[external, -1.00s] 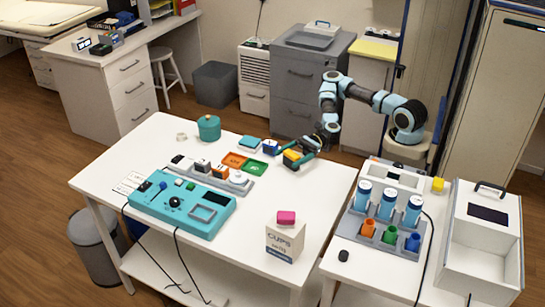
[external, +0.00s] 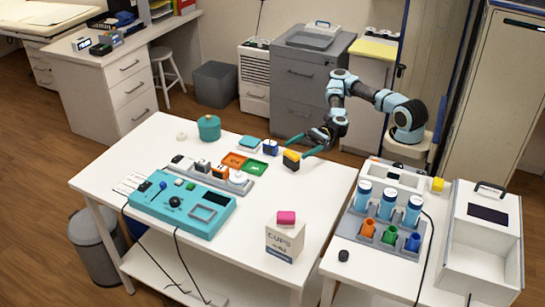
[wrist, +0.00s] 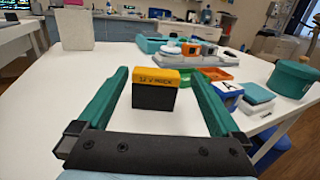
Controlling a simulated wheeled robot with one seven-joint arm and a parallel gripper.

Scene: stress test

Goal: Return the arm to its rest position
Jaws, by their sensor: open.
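My gripper (external: 299,149) is open and empty at the far right edge of the white table, with its teal fingers pointing over the tabletop. A yellow-topped black block (external: 291,160) stands upright on the table just beyond the fingertips. In the wrist view the block (wrist: 155,96) shows ahead, framed between the two open fingers, with lettering on its yellow part. My arm (external: 365,93) reaches from its base at the back right, with its elbow raised and its wrist bent down towards the table.
A blue block (external: 270,147), an orange and a green tray (external: 254,170) and a teal round pot (external: 209,127) are on the table (external: 240,250). A grey cabinet (external: 300,88) stands behind. A side table with bottles (external: 387,203) is at the right.

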